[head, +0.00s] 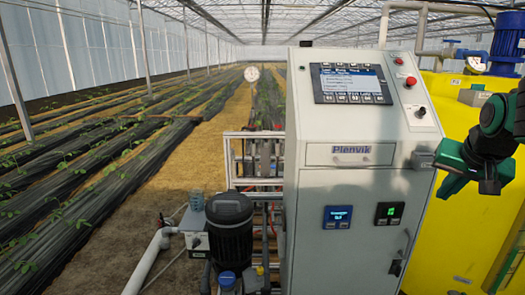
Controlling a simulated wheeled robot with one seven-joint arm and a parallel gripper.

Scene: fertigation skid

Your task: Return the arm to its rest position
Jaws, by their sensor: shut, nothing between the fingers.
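My gripper (452,172), dark green and black, is at the right of the head view. It is shut and empty. It is in front of the yellow tank (462,240) and just right of the grey control cabinet (352,190). The arm reaches in from the right edge, and most of it is out of view. I cannot tell whether the gripper touches the cabinet's side.
The cabinet carries a screen (350,84), a red button (411,81) and a door handle (405,242). A black pump motor (229,225) and white pipes (150,262) stand to its left. Crop rows with a bare path lie beyond.

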